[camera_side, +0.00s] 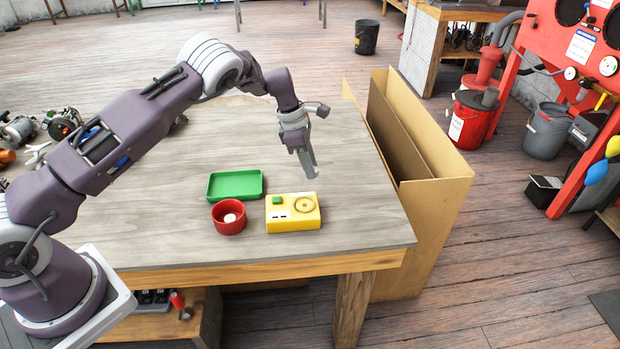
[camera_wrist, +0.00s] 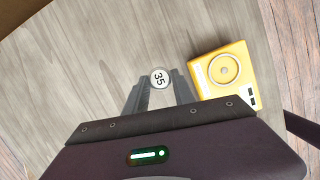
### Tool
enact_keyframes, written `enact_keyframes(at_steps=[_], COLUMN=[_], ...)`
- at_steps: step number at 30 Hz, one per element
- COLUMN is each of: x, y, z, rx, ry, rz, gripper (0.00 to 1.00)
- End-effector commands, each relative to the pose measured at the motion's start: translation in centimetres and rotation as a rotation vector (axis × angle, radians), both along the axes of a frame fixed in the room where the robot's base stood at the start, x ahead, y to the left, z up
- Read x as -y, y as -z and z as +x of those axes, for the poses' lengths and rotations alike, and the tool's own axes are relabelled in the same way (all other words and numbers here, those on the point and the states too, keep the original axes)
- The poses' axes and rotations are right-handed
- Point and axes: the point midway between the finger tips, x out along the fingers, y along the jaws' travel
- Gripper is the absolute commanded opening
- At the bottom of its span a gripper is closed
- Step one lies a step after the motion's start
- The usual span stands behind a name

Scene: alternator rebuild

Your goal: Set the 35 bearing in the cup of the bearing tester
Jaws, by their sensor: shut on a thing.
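The 35 bearing is a small pale disc marked "35" (camera_wrist: 160,77), held between the fingertips in the wrist view. My gripper (camera_wrist: 160,86) is shut on it. In the side view my gripper (camera_side: 310,170) hangs above the table, up and behind the tester, and the bearing is too small to make out clearly. The bearing tester is a yellow box (camera_side: 293,222) with a round cup (camera_side: 305,204) and a green patch on top. In the wrist view the tester (camera_wrist: 241,86) lies to the right of my fingertips, its cup (camera_wrist: 224,69) facing up and empty.
A green tray (camera_side: 235,185) lies left of the tester, looking empty. A red round bowl (camera_side: 229,217) with a pale thing inside stands close to the tester's left side. The wooden table (camera_side: 150,225) is clear around them. Tall cardboard panels (camera_side: 430,200) stand beyond its right edge.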

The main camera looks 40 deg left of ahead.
Motion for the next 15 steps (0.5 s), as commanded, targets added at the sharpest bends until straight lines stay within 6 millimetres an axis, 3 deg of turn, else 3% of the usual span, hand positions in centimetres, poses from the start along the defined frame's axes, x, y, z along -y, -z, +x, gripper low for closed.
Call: enact_keyframes(at_steps=[3,7,15], x=[0.0,0.3,3.9], y=[-2.9,-4.8,-6.1], z=[0.0,-0.6,-7.3], rx=[0.003,0.001,-0.002], ry=[0.001,0.034,0.383], rz=[0.001,0.001,0.001], gripper=[0.0,0.0,0.0])
